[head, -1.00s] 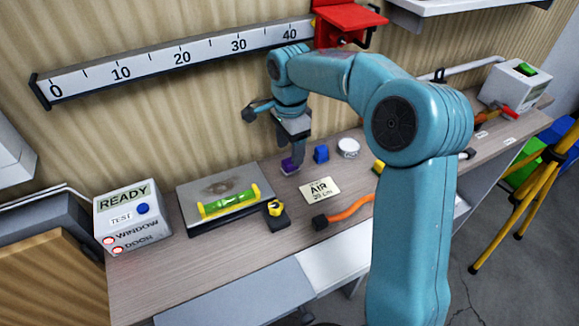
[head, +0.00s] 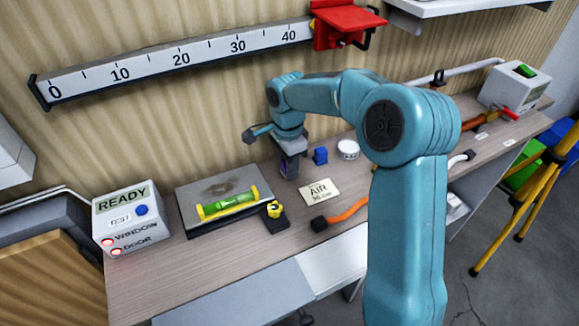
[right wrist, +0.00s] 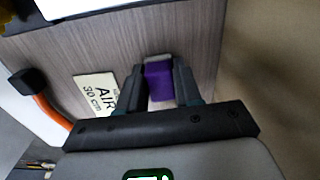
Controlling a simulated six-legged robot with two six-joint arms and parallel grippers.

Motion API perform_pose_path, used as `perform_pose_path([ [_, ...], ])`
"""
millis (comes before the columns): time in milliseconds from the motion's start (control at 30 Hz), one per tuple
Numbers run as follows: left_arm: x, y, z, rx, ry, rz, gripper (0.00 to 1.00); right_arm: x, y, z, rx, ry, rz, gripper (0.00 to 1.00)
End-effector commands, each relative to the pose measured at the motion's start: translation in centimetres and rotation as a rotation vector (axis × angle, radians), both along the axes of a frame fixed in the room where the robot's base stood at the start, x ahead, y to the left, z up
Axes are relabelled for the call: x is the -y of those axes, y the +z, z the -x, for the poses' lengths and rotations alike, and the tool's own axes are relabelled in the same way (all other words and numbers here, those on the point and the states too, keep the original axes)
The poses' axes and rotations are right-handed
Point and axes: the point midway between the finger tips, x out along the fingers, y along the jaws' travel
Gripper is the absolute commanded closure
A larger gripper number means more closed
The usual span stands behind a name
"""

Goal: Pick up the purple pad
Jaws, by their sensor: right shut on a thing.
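The purple pad (right wrist: 158,81) sits between the two fingers of my right gripper (right wrist: 157,85) in the right wrist view, and the gripper is shut on it. In the head view my right gripper (head: 288,172) points down at the bench, just behind the AIR card (head: 320,191). Only a sliver of the purple pad shows there, the rest hidden by the fingers. Whether the pad touches the bench I cannot tell. My left gripper is in neither view.
A blue block (head: 320,155) and a white round piece (head: 348,150) stand right of the gripper. A grey plate with a green level (head: 230,201) lies to the left, beside a yellow-and-black piece (head: 275,212). An orange cable (head: 347,212) lies in front. The wall with its ruler (head: 180,57) is behind.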

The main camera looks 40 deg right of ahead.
Motion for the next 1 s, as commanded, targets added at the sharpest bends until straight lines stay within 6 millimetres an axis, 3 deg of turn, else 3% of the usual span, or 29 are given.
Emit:
perform_pose_path([
  [300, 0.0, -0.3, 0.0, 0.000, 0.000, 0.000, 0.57, -0.1, 0.9, 0.4, 0.003, 0.000, 0.001, 0.96],
  [667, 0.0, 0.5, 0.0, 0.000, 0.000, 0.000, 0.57, -0.1, 7.2, 0.3, 0.006, 0.000, 0.002, 0.96],
  [867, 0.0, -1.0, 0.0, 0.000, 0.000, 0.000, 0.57, -1.3, 6.9, 4.2, 0.002, 0.000, 0.001, 0.96],
  [1000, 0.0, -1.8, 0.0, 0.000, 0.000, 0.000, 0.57, -2.5, 6.8, 8.1, 0.004, 0.001, 0.000, 0.96],
])
